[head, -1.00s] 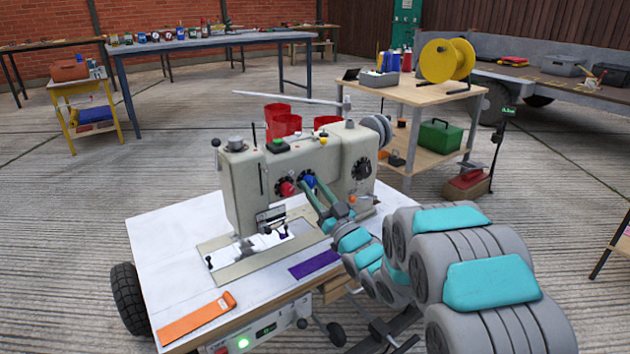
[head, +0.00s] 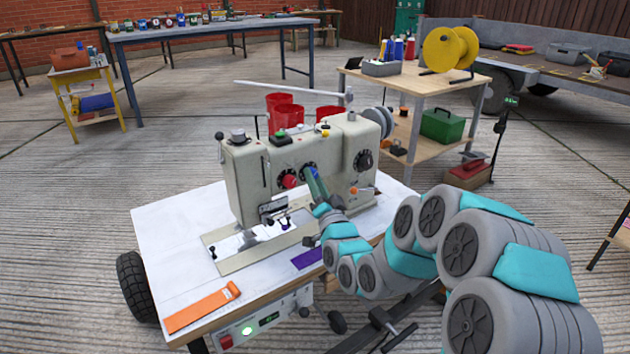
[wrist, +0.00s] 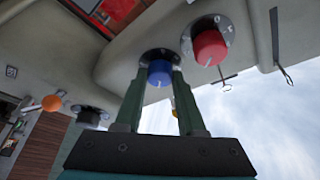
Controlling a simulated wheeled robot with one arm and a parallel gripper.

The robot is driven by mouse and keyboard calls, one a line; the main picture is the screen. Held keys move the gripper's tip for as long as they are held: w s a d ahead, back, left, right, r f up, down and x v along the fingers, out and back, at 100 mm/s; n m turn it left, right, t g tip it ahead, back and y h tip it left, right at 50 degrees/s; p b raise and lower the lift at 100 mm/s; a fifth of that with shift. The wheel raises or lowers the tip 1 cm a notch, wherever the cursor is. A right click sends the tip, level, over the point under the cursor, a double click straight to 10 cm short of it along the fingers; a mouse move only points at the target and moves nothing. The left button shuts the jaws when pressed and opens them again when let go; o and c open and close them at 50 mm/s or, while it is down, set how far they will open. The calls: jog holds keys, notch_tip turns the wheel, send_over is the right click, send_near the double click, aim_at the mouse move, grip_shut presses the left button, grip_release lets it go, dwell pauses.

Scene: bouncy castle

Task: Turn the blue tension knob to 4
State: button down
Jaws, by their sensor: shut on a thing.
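The blue tension knob (wrist: 159,73) sits on the front of the cream sewing machine (head: 260,170). In the wrist view it has a white pointer mark, and a dark dial plate shows behind it. My gripper (wrist: 160,78) has one finger on each side of the blue knob and is shut on it. In the head view my gripper (head: 312,180) reaches the machine front from below right, and its fingers hide most of the blue knob. The numbers on the blue knob's dial are too small or hidden to read.
A red knob (wrist: 209,48) is close beside the blue one. A black dial (head: 364,161) and an orange ball-ended lever (head: 354,190) are to the right on the machine. The white worktable (head: 180,250) holds an orange strip (head: 203,307) and a purple strip (head: 307,259).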

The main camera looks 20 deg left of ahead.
jog(key=shift+r, duration=0.1)
dwell(0.3)
jog(key=c, duration=0.5)
grip_release()
jog(key=shift+d, duration=0.1)
jog(key=b+v, duration=0.7)
jog(key=b, duration=0.1)
jog(key=shift+s+b, duration=0.3)
jog(key=shift+b, duration=0.05)
jog(key=shift+d, duration=0.1)
